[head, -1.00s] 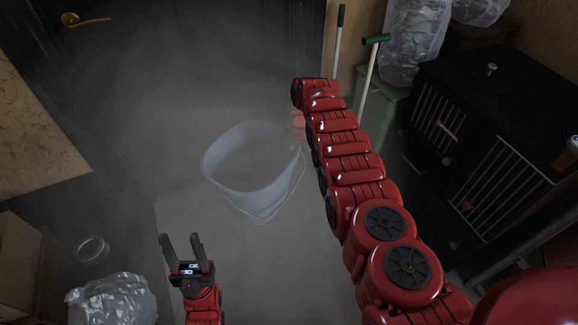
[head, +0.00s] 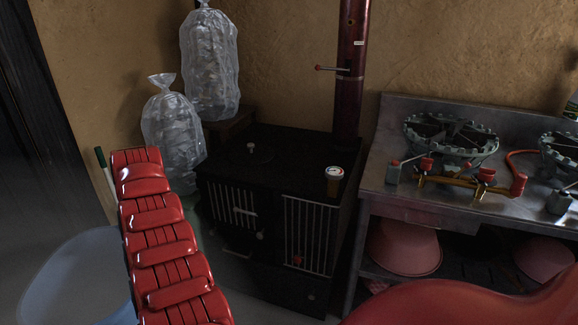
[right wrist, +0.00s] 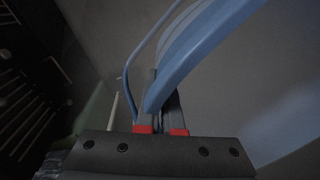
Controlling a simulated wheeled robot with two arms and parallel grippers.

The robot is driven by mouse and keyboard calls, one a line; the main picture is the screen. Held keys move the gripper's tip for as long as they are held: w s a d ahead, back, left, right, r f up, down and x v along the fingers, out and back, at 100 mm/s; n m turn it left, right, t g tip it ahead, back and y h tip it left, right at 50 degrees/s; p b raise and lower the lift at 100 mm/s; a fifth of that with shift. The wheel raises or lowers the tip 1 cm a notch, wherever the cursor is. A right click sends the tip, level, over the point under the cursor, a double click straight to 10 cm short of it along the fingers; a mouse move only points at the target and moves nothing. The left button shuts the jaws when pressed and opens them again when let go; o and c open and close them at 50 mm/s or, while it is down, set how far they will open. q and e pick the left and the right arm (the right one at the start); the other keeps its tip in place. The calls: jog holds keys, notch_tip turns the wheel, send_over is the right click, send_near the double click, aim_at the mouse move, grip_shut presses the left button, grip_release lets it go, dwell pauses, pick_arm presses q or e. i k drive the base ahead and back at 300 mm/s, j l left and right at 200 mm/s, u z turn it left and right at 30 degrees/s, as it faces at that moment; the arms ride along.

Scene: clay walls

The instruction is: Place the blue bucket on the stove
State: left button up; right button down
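The blue bucket (head: 75,285) is at the lower left of the head view, partly cut off and partly behind my right arm. In the right wrist view the bucket's rim (right wrist: 200,50) runs between the two fingers of my right gripper (right wrist: 161,118), which is shut on it. A steel counter with gas burners (head: 450,140) is on the right. My left gripper is out of view.
Clear bags stand behind and left of the black stove (head: 212,65) (head: 172,135). A small gauge (head: 334,175) sits at the stove top's right edge. Pink basins (head: 404,248) are under the counter.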

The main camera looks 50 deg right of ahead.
aim_at(308, 169)
jog(key=k+j+z, duration=0.1)
jog(key=z, duration=0.9)
